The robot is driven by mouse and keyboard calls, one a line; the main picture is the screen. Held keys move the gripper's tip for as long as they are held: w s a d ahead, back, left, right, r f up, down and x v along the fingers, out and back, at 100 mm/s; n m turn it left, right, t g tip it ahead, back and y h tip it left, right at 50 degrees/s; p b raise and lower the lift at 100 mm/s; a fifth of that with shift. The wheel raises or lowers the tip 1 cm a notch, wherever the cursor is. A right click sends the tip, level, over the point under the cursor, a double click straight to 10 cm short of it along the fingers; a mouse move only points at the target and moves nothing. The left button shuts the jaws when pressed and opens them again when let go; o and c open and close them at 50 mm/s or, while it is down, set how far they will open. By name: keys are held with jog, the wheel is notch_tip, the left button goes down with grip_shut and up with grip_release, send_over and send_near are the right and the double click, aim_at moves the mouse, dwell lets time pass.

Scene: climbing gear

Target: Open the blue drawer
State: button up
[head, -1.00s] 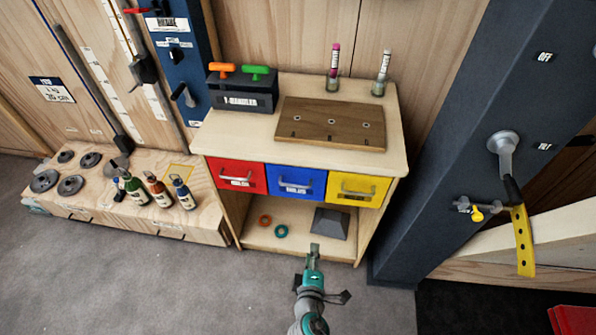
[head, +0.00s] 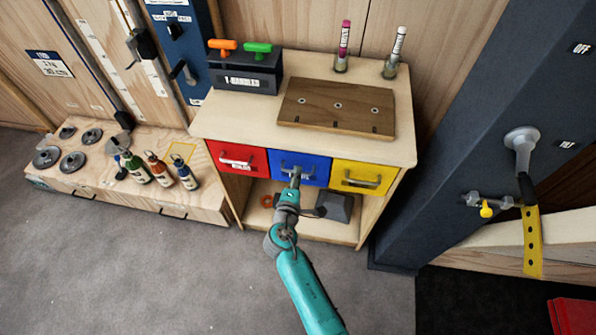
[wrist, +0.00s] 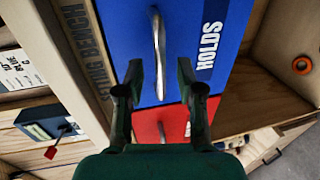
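The blue drawer (head: 312,168) is the middle of three drawer fronts under the cabinet top. It appears closed, level with the red and yellow fronts. In the wrist view the blue drawer (wrist: 185,22) fills the upper middle, with its curved metal handle (wrist: 158,52) and a "HOLDS" label. My gripper (wrist: 163,80) is open, with its fingers on either side of the handle's lower part in the picture; whether they touch it I cannot tell. In the head view my gripper (head: 296,178) is in front of the blue drawer at its handle.
The red drawer (head: 238,158) is to the left and the yellow drawer (head: 360,177) to the right. A lower shelf (head: 260,218) holds a dark block (head: 338,206) and an orange ring (head: 267,201). A dark blue post (head: 440,160) stands at the right.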

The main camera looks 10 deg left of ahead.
jog(key=shift+x, duration=1.4)
grip_shut()
